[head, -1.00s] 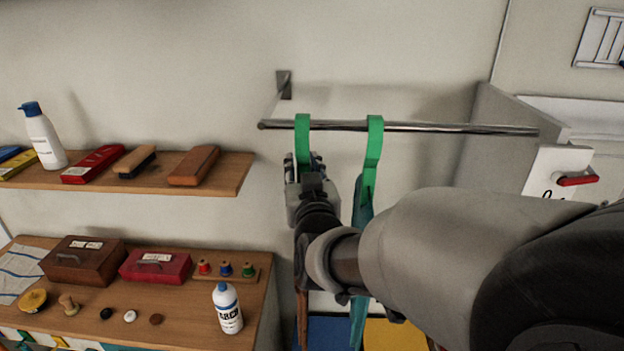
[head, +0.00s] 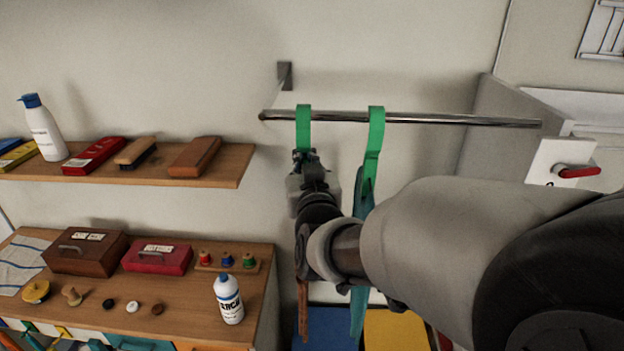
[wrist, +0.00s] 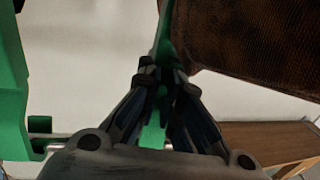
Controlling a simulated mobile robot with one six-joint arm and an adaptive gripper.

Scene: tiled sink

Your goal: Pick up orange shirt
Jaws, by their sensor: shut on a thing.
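The orange shirt shows as a narrow brown-orange strip (head: 303,305) below my arm in the head view, mostly hidden. Its green hanger (head: 303,128) hooks over the metal rail (head: 440,120). In the wrist view, textured brown-orange cloth (wrist: 255,40) fills the upper right. My gripper (head: 304,156) is just below the hook and is shut on the green hanger; its fingers (wrist: 160,72) pinch the green piece in the wrist view. A second green hanger (head: 376,140) to the right carries a teal garment (head: 358,310).
Blue and yellow surfaces lie below.

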